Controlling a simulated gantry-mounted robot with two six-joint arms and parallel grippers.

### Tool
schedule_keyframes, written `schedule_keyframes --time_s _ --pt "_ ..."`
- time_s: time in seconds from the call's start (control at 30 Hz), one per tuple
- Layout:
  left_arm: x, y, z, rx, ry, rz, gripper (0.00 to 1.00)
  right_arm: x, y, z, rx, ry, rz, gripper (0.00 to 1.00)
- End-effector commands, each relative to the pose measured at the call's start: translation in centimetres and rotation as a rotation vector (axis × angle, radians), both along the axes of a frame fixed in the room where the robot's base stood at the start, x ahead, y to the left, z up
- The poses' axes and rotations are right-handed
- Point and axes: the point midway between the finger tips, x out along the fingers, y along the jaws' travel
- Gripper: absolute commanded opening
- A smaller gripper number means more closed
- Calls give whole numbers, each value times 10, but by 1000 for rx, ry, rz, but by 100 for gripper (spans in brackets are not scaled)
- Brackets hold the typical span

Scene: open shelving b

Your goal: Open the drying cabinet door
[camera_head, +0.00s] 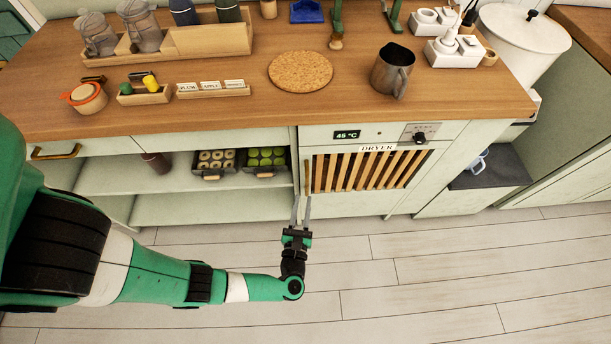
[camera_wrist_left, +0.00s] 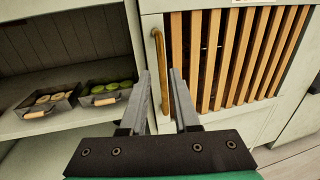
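The drying cabinet door (camera_head: 413,188), with vertical wooden slats, is closed below the counter under a "DRYER" label. The slats (camera_wrist_left: 233,60) fill the right of the left wrist view. A vertical brass handle (camera_head: 307,177) is on the door's left side; it also shows in the left wrist view (camera_wrist_left: 161,70). My left gripper (camera_head: 301,200) is open and empty in front of the door's lower left. In the left wrist view its fingers (camera_wrist_left: 161,82) are parted, with the handle's lower part appearing between their tips. I cannot tell whether they touch it. My right gripper is not in view.
An open shelf (camera_head: 215,186) left of the cabinet holds trays of sliced fruit (camera_head: 265,158). The counter (camera_head: 225,112) above bears a cork mat (camera_head: 300,71), a metal jug (camera_head: 392,70) and small containers. The floor (camera_head: 420,270) in front is clear.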

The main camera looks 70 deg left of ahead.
Motion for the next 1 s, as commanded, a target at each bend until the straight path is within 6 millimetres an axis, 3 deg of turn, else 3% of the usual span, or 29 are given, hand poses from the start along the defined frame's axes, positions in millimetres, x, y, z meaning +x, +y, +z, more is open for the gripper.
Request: schedule_keyframes --time_s 0.2,0.4,0.77,0.93,1.0 --pt "24 44 -1 0 -4 9 30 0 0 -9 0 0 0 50" --pt "42 73 -1 1 -3 4 30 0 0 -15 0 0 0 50" --pt "47 81 1 1 -1 -1 30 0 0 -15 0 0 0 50" --pt "47 80 1 0 -1 -1 3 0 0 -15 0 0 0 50" --pt "47 80 1 0 -1 0 0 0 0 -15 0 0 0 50"
